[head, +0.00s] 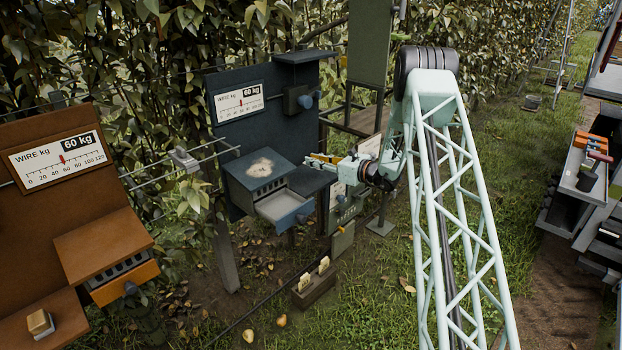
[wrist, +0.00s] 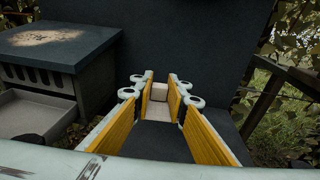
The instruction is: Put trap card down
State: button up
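My gripper (head: 312,160) is over the small dark shelf (head: 311,180) of the dark blue station. In the wrist view its two yellow-padded fingers (wrist: 160,88) stand apart. A small beige block (wrist: 159,91) with a paler part in front (wrist: 158,110) shows between them, near the tips. I cannot tell whether the pads touch it. I cannot make out a trap card for certain. Two small pale cards (head: 314,274) stand upright in a brown holder (head: 316,291) on the ground.
The dark slotted box (head: 262,172) has its grey drawer (head: 284,208) pulled out, left of my gripper. An orange-brown station (head: 60,190) stands at the left, with a beige block (head: 40,322) on its shelf. Wires and foliage are close behind.

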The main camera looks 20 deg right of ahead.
jog(key=shift+w+d+r+m+t+h, duration=0.1)
jog(key=shift+w+r+m+t+h, duration=0.2)
jog(key=shift+w, duration=0.45)
jog(key=shift+w+d+r+m+t+h, duration=0.1)
jog(key=shift+w+r+m+h, duration=0.25)
jog(key=shift+w+h, duration=0.25)
jog(key=shift+w+f, duration=0.1)
jog(key=b, duration=0.1)
send_over(311, 180)
jog(key=shift+d+f, duration=0.15)
jog(key=shift+f, duration=2.9)
jog(key=shift+f, duration=1.85)
jog(key=shift+f+b, duration=0.2)
jog(key=shift+b, duration=0.1)
jog(key=o, duration=0.7)
jog(key=shift+c, duration=0.2)
